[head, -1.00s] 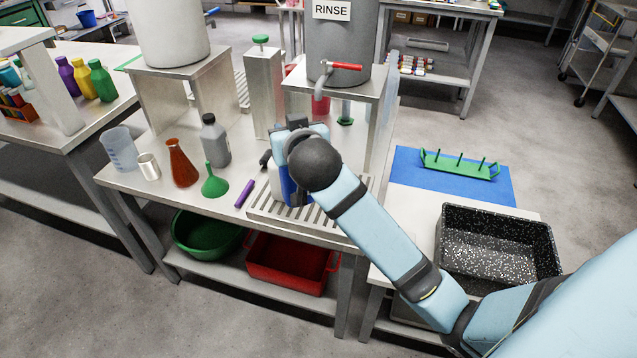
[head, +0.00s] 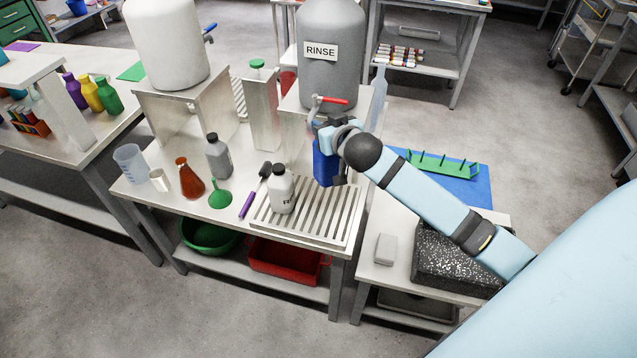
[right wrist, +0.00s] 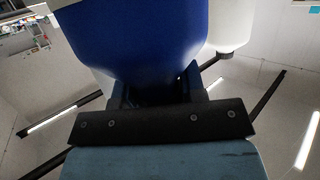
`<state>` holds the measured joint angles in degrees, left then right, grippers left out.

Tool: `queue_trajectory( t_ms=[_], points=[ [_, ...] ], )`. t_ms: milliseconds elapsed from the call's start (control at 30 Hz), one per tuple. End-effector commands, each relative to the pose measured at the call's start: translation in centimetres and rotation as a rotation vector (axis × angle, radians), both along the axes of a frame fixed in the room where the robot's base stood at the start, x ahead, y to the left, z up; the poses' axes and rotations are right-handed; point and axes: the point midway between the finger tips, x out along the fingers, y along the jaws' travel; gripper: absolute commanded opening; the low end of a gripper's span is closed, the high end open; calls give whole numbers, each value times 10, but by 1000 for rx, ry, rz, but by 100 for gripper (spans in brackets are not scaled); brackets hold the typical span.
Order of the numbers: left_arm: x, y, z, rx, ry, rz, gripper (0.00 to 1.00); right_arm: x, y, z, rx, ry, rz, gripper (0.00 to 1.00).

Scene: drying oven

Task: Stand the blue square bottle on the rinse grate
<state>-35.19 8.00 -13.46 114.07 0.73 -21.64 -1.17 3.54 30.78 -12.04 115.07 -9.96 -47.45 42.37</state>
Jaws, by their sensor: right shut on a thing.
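The blue square bottle (head: 325,166) is held upright in my right gripper (head: 335,137), below the RINSE tank's red-handled tap. The gripper is shut on the bottle's upper part. In the right wrist view the blue bottle (right wrist: 140,35) fills the space beyond the gripper (right wrist: 158,90). The slatted rinse grate (head: 315,217) lies on the bench's front right part. In the head view the bottle's lower end overlaps the grate's back edge; I cannot tell whether it touches. My left gripper is not in view.
A white bottle (head: 281,190) stands on the grate's left part, beside a black-headed brush (head: 264,170) and a purple marker (head: 247,205). The grey RINSE tank (head: 330,75) stands on a raised stand behind. The grate's middle and right are clear.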

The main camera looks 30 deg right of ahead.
Motion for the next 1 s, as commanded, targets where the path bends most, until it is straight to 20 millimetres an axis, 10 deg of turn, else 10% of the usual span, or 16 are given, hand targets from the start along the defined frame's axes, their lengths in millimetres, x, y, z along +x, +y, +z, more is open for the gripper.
queue_trajectory(
  t_ms=[400,1000],
  points=[
    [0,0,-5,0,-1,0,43,0,0,-104,-2,0,-2,0],
    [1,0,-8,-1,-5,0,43,0,0,-166,-1,-2,0,0]
  ],
)
